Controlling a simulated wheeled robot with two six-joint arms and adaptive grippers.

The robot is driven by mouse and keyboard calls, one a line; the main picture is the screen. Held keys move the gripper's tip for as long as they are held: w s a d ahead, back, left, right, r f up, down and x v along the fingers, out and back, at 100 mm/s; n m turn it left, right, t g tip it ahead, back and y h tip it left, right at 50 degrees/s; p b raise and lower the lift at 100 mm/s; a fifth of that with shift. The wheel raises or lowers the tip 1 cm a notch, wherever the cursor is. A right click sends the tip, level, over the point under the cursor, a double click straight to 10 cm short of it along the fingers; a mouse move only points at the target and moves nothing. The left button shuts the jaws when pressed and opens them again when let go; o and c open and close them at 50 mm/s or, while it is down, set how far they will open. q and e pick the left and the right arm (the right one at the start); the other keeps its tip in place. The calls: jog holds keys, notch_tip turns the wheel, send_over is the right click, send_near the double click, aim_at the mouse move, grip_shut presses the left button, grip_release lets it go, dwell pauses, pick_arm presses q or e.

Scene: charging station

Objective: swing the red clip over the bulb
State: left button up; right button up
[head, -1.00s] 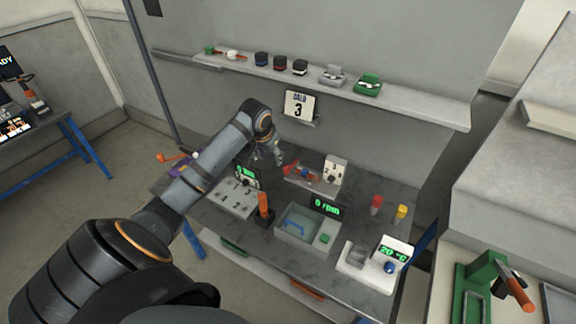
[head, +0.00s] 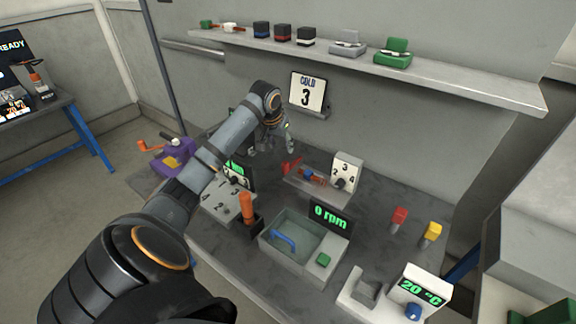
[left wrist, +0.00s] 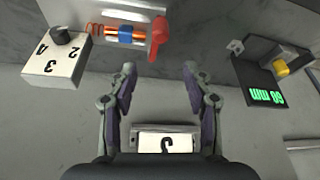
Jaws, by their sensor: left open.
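The red clip (head: 291,164) stands at the left end of a small grey tray on the bench. In the left wrist view the red clip (left wrist: 158,38) sits beside the end of an orange tube with a blue band (left wrist: 125,34), which looks like the bulb. The clip stands upright and is not over the tube. In the head view the bulb (head: 313,179) lies in the tray. My left gripper (left wrist: 159,72) is open and empty, its fingertips apart and pointing toward the clip. In the head view the left gripper (head: 289,147) is just behind the clip. My right gripper is not in view.
A white dial block (head: 346,171) stands at the tray's right end. A grey basin with a blue handle (head: 284,240) is in front. A lever box (head: 246,208) and a green-lit display (left wrist: 265,97) stand beside. The wall sign (head: 308,92) is close behind the gripper.

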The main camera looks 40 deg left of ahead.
aim_at(285, 163)
pick_arm(q)
jog(key=x, duration=0.7)
jog(key=s+x, duration=0.1)
jog(key=x, duration=0.3)
jog(key=shift+w+d+f, duration=0.1)
jog(key=shift+f, duration=0.15)
jog(key=shift+w+f, duration=0.2)
jog(key=shift+f, duration=0.4)
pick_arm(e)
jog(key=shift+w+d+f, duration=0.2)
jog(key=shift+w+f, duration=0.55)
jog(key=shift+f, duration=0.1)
pick_arm(q)
grip_shut()
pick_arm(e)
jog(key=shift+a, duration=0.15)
